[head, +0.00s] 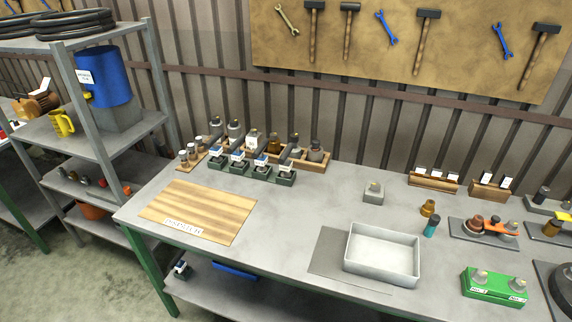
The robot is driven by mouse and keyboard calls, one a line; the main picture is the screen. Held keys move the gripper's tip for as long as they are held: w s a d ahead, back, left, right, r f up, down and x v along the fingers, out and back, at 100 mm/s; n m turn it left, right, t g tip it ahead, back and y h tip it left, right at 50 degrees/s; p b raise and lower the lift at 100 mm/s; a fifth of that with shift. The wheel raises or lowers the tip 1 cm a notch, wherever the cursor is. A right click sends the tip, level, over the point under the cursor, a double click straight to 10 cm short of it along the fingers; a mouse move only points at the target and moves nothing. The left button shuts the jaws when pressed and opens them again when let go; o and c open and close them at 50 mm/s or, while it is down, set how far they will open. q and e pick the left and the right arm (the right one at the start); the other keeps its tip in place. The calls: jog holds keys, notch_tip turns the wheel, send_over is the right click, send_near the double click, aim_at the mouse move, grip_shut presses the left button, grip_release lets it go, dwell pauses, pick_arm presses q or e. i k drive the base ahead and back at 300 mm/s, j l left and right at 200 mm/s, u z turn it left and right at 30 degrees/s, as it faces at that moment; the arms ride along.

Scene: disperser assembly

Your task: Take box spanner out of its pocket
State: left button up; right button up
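I cannot single out the box spanner or its pocket for certain; the parts are small in the head view. A wooden rack (318,164) at the back of the bench holds several grey, white and brown bottle-like parts. Two wooden holders with white labels, one left (433,181) and one right (490,191), stand at the back right. A grey tray (470,232) on the right holds brown and orange parts. A green block (494,287) with grey knobs sits at the front right. Neither of my grippers shows in the head view.
A wooden board (197,209) lies at the left of the bench (280,213). An empty-looking grey bin (382,254) stands on a dark mat (325,252). A small teal cylinder (432,227) and a grey block (373,193) stand nearby. The bench middle is clear.

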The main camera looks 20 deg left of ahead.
aim_at(285, 164)
jog(key=i+j, duration=0.25)
jog(key=i, duration=0.25)
jog(key=j+u, duration=0.1)
jog(key=u, duration=1.25)
jog(key=i+l, duration=0.05)
jog(key=l, duration=0.05)
